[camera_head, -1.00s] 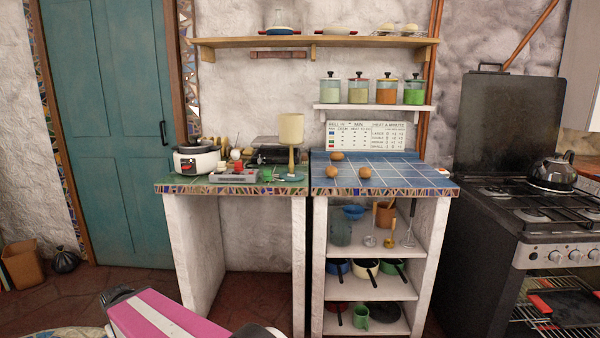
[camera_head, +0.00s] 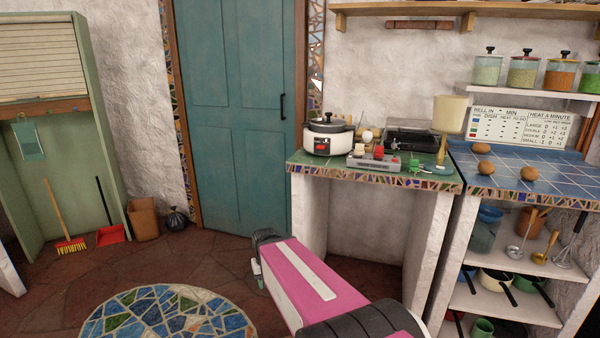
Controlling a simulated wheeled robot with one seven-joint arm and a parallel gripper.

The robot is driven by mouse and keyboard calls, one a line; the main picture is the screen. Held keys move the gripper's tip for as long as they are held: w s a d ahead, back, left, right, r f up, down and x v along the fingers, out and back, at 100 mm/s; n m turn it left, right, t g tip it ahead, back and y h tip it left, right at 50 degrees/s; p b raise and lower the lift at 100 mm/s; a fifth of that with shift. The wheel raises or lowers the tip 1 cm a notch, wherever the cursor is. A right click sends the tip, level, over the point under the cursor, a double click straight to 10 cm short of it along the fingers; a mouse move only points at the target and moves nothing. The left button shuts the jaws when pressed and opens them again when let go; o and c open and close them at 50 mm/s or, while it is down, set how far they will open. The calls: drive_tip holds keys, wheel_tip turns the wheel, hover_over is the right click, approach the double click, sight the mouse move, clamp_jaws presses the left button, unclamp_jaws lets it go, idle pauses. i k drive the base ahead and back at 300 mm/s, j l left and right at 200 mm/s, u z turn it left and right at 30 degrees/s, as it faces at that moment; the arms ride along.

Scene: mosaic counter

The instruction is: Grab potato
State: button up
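Three round brown potatoes lie on the blue tiled counter (camera_head: 556,186) at the right. One potato (camera_head: 481,148) is at the back, one potato (camera_head: 486,168) is just in front of it, and one potato (camera_head: 529,174) is to the right. My pink arm reaches in from the bottom middle, over the floor in front of the green counter. My gripper (camera_head: 259,275) shows only in part at the far end of the arm, low and well to the left of the potatoes. Its fingers are mostly hidden, so its opening cannot be told.
A green tiled counter (camera_head: 305,160) carries a rice cooker (camera_head: 325,138), a lamp (camera_head: 450,115) and small items. Shelves with pans and utensils are below the blue counter. A round mosaic (camera_head: 165,318) lies on open floor at the left.

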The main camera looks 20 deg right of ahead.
sight(485, 167)
drive_tip(key=i+j+z, duration=0.1)
drive_tip(key=z, duration=0.3)
drive_tip(key=i+j+z, duration=0.1)
drive_tip(key=z, duration=0.25)
drive_tip(key=j+z, duration=0.15)
drive_tip(key=z, duration=0.25)
drive_tip(key=i+j+z, duration=0.1)
drive_tip(key=z, duration=0.25)
